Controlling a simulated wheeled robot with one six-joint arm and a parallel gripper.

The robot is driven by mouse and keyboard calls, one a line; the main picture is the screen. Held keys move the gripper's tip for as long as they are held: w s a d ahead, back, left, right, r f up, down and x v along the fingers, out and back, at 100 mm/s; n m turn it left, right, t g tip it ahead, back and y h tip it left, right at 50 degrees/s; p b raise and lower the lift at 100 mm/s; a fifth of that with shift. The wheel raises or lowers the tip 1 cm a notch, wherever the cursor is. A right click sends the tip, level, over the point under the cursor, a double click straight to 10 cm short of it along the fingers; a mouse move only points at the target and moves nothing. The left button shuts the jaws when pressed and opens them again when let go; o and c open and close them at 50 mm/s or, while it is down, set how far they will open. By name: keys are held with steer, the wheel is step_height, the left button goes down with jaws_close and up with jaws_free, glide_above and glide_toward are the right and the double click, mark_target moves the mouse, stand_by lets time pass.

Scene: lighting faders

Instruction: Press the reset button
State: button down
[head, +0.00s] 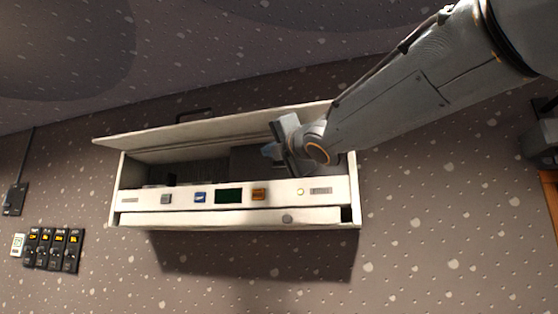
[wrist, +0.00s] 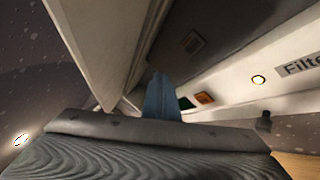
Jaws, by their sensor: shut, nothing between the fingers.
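A white wall unit (head: 240,220) with a raised lid has a front strip carrying a grey button (head: 165,199), a blue button (head: 200,197), a dark green display (head: 229,196) and an orange button (head: 259,194). The orange button also shows in the wrist view (wrist: 204,98). I cannot read which one is the reset button. My gripper (head: 268,151) is shut and empty, above and behind the strip, over the unit's open top. Its blue fingers (wrist: 160,97) point into the unit in the wrist view. They appear apart from the buttons.
The raised lid (head: 150,139) stands close beside my gripper. A small round light (head: 300,191) sits by a label (wrist: 302,64) beginning "Filte". A round knob (head: 287,218) is on the lower front. Several black fader modules (head: 53,250) are on the wall at far left.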

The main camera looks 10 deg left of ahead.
mark_target(273, 161)
steer(key=w+p, duration=0.3)
steer(key=w, duration=0.4)
steer(key=shift+d, duration=0.3)
stand_by(1.8)
steer(key=shift+w, duration=0.4)
steer(key=shift+w+p, duration=0.3)
stand_by(0.5)
steer(key=shift+s, duration=0.1)
stand_by(0.3)
steer(key=shift+s+b, duration=0.5)
steer(key=shift+s, duration=0.1)
